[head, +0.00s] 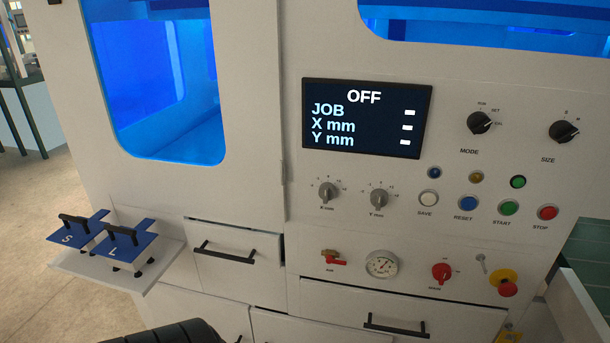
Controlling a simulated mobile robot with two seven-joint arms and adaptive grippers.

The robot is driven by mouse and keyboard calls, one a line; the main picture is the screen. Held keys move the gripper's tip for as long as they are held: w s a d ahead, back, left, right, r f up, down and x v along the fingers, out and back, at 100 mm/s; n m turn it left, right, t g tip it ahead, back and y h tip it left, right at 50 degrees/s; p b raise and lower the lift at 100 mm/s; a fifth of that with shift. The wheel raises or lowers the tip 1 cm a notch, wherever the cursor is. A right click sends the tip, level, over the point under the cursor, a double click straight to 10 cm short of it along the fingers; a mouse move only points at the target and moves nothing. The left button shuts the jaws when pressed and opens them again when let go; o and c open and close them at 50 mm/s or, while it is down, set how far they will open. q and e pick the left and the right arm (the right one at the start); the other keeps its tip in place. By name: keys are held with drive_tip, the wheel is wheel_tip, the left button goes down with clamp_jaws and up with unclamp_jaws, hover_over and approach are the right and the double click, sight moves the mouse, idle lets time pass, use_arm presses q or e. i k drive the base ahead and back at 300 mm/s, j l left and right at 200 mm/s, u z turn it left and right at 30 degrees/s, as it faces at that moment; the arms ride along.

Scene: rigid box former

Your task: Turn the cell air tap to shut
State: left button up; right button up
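The cell air tap (333,259) is on the lower part of the machine's front panel, left of a round pressure gauge (381,264). It has a small brass body and a red lever, with a small label below that seems to read AIR. The lever lies roughly level across the panel, its end toward the gauge. Nothing touches the tap. Neither gripper's fingers are in view. A dark rounded part at the bottom edge, left of centre, seems to be mine.
A screen (366,118) reads OFF. Right of the gauge are a red rotary switch (441,272) and a red-and-yellow emergency stop (504,283). Drawers with black handles lie below. A shelf (110,268) with two blue plates juts out at left. Space before the tap looks clear.

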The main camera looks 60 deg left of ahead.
sight(329, 261)
drive_tip(key=u, duration=1.55)
